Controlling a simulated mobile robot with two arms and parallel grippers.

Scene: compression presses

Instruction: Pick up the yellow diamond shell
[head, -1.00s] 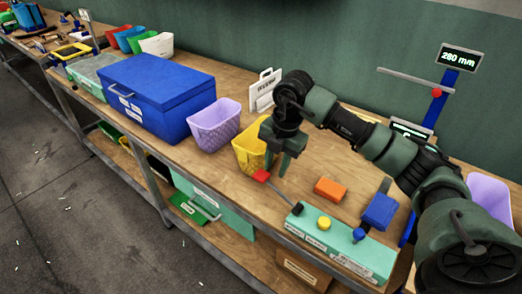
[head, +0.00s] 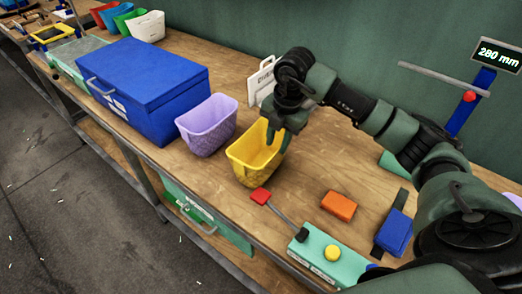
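A yellow basket-like shell (head: 247,169) stands upright and open-topped on the wooden workbench, in the middle of the head view. A diamond pattern on it is too small to make out clearly. My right gripper (head: 279,134) points down at the back right rim of the yellow shell and covers part of that rim. Its fingertips are partly lost against the shell, so I cannot tell whether they touch it or how far apart they are. My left gripper is not in view.
A purple basket (head: 207,128) stands just left of the yellow shell, and a blue box (head: 150,85) further left. A press with a red-tipped lever (head: 261,196) and yellow button (head: 332,253) lies in front. An orange block (head: 338,206) is to the right. A white sign (head: 262,82) stands behind.

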